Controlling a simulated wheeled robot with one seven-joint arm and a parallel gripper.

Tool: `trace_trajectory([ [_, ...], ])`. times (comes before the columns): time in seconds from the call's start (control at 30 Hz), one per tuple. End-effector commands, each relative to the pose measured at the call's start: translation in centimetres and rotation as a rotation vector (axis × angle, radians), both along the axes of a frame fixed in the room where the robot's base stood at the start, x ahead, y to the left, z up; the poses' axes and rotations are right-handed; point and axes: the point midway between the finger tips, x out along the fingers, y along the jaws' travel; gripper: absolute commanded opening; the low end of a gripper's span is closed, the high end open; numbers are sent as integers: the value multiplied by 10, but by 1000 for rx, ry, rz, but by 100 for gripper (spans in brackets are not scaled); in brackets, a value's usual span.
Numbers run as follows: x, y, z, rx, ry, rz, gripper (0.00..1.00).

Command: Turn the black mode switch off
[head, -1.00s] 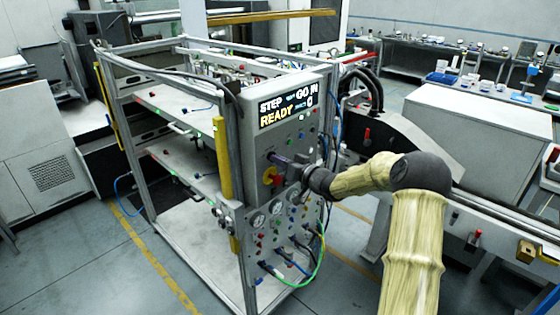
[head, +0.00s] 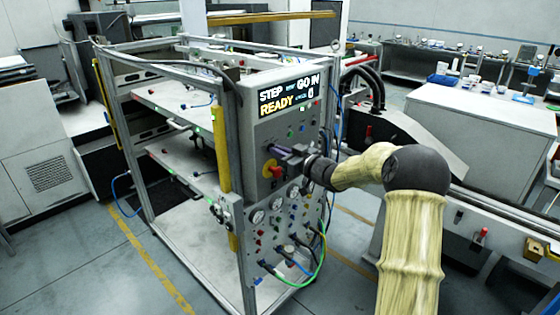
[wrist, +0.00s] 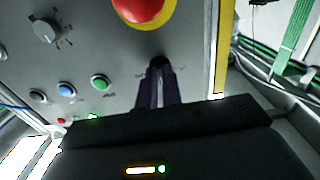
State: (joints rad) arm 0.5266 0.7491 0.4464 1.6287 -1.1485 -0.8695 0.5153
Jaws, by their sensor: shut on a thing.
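The black mode switch (wrist: 159,62) is a small dark knob on the grey control panel (wrist: 110,50). In the wrist view it sits at the tips of my gripper (wrist: 157,72), whose two dark fingers are shut on it. The fingers cover much of the knob, so its pointer setting cannot be read. In the head view my gripper (head: 283,153) reaches the panel from the right, and the switch is hidden behind it.
A red emergency button on a yellow base (wrist: 145,10) is close to the fingers. A grey selector knob (wrist: 46,31) and white, blue and green buttons (wrist: 100,82) are to the left. A display (head: 288,95) tops the panel; hoses and a green cable (head: 318,262) hang below.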

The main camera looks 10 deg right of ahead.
Motion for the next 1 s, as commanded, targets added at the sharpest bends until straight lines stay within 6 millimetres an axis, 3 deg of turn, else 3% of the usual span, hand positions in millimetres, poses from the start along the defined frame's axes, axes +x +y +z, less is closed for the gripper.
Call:
trace_trajectory([
  [1.0, 0, 0, -5, -769, -559, 0, 0],
])
